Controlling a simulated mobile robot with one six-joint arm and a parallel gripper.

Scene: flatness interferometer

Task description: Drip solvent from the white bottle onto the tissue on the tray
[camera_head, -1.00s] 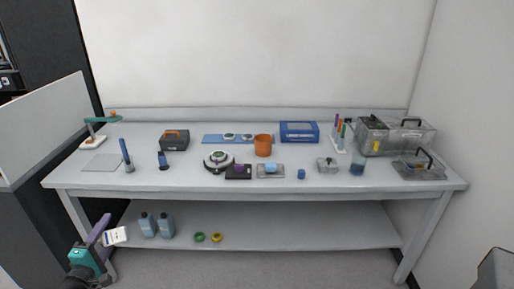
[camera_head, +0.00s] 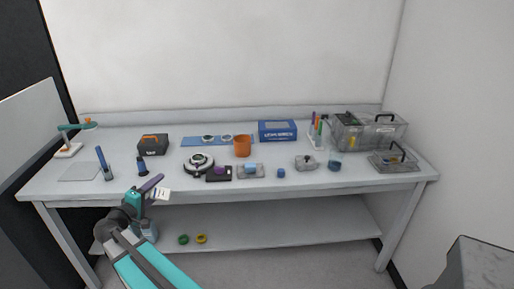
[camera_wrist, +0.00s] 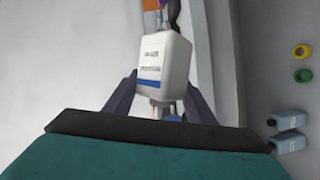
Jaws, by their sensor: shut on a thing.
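The white bottle (camera_head: 162,194), with a printed label, is held by my gripper (camera_head: 152,188) in front of the bench's front edge, at the left. In the wrist view the bottle (camera_wrist: 164,60) sits between the two dark fingers of my gripper (camera_wrist: 160,82), which are shut on it. A narrower pale part shows at the bottle's near end. A small grey tray (camera_head: 242,175) lies near the front of the bench, right of the gripper. A light blue piece (camera_head: 250,167), seemingly the tissue, lies on it. The gripper is well apart from the tray.
A dark block with a purple top (camera_head: 219,173) stands left of the tray, a small blue cup (camera_head: 281,173) right of it. An orange pot (camera_head: 243,146) stands behind. Green (camera_head: 183,240) and yellow (camera_head: 201,239) rings lie on the lower shelf (camera_head: 280,235).

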